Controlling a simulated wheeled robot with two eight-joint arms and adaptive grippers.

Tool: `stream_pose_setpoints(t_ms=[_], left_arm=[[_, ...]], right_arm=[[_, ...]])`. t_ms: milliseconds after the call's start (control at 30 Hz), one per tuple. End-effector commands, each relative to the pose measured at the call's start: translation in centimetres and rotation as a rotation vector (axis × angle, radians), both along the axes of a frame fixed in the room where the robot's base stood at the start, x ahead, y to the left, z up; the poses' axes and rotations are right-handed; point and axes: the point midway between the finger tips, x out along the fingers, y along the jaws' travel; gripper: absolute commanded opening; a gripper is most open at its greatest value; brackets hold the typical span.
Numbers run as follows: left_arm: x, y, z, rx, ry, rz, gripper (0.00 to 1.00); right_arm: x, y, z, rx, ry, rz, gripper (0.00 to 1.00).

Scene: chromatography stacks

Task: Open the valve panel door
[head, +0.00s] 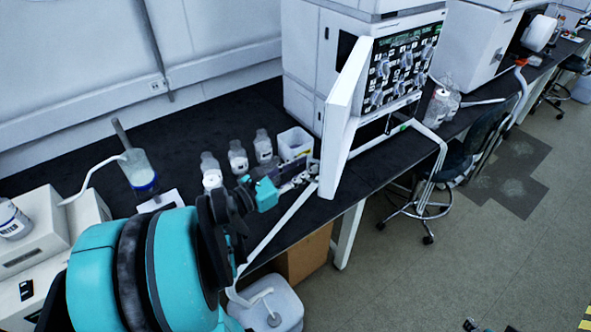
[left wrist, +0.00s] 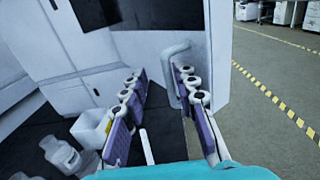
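The white valve panel door (head: 343,115) stands swung out from the instrument, with the dark valve panel (head: 408,62) exposed behind it. My left gripper (head: 308,174) is at the door's lower left. Contact with the handle or door cannot be made out.
Several clear bottles (head: 238,157) and a white open bin (head: 294,143) stand on the black bench (head: 75,150) left of the door. A stool (head: 455,165) is at right. The floor (head: 450,275) in front is mostly free.

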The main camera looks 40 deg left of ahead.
Motion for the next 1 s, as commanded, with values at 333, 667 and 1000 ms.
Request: stream_pose_setpoints(t_ms=[333, 667, 1000], left_arm=[[-4.8, 1.6, 0.0, 0.0, 0.0, 0.008, 0.29], [-9.9, 2.9, 0.0, 0.0, 0.0, 0.004, 0.29], [-11.3, 3.2, 0.0, 0.0, 0.0, -0.001, 0.29]], right_arm=[[0.0, 0.0, 0.0, 0.0, 0.0, 0.0, 0.4], [0.0, 0.0, 0.0, 0.0, 0.0, 0.0, 0.4], [0.0, 0.0, 0.0, 0.0, 0.0, 0.0, 0.4]])
